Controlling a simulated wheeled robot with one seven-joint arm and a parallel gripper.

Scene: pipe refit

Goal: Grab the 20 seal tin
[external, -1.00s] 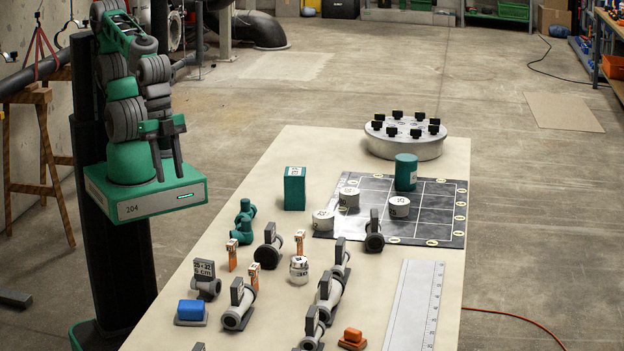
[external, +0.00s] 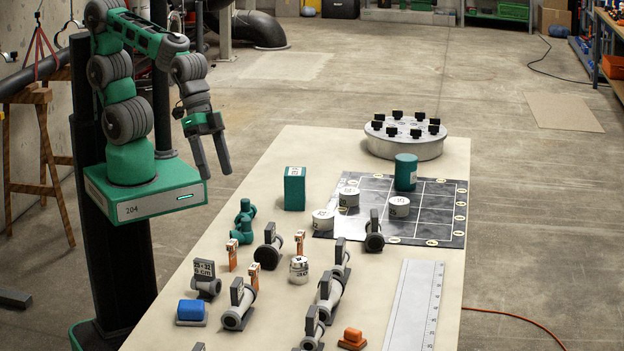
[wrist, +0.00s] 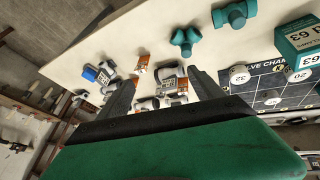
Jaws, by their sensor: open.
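The 20 seal tin is a short white tin with a 20 on its lid, at the right edge of the wrist view (wrist: 300,76). In the external view it appears to be the white tin (external: 349,197) at the chart's upper left. My gripper (external: 214,168) is open and empty, its fingers pointing down, left of the table and well apart from the tin. In the wrist view its two fingers (wrist: 162,80) are spread, with the tin off to their right.
A tin marked 32 (wrist: 240,76) and another white tin (external: 399,206) are close by on the valve chart (external: 430,230). A teal box (external: 294,188) stands left of the chart; a teal cylinder (external: 406,172) is at its back. Several pipe fittings crowd the near table.

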